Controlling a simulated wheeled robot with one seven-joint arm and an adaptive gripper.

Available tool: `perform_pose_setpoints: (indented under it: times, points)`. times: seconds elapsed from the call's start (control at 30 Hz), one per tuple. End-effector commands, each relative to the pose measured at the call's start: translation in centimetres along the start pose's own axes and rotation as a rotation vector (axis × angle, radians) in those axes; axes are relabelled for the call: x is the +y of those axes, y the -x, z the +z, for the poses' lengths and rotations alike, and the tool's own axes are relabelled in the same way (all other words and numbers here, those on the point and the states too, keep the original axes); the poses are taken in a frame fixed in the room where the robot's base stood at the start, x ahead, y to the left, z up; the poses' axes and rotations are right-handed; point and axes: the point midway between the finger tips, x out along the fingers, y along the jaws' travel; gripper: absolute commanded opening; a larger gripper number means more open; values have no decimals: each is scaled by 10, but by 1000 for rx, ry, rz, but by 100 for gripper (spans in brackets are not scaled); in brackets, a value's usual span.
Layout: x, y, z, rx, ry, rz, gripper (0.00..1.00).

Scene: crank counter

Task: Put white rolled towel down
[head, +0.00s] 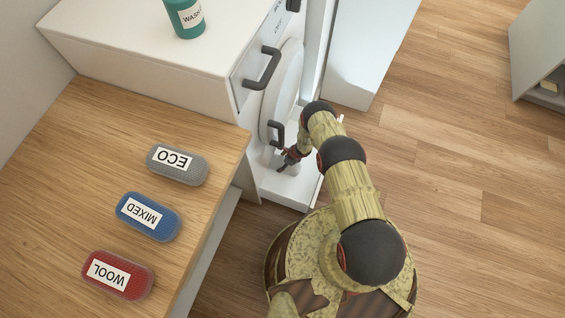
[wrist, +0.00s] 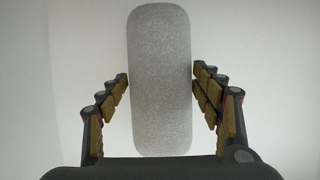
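The white rolled towel (wrist: 160,85) looks like a pale grey, rounded roll and lies lengthwise in the middle of the wrist view. My gripper (wrist: 160,80) has one finger on each side of it, and the fingertips meet its long sides, so it appears shut on the towel. Behind the towel is a plain pale surface; I cannot tell whether the towel rests on it. In the head view my gripper (head: 287,160) is low in front of the white washer, by its round door (head: 283,95). The towel is not clearly seen there.
A white ledge (head: 285,190) sticks out below the washer door. Dark handles (head: 263,68) are on the washer front. Red, blue and grey labelled cases (head: 177,165) lie on the wooden counter (head: 60,170). A green bottle (head: 185,15) stands on the washer. Floor at right is clear.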

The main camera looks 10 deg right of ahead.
Motion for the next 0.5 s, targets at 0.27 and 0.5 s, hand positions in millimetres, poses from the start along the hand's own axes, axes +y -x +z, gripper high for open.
perform_pose_setpoints:
  times: [0.27, 0.5]
  points:
    - [0, 0, 0, 0, -1, 0, 82]
    - [0, 0, 0, 0, -1, 0, 82]
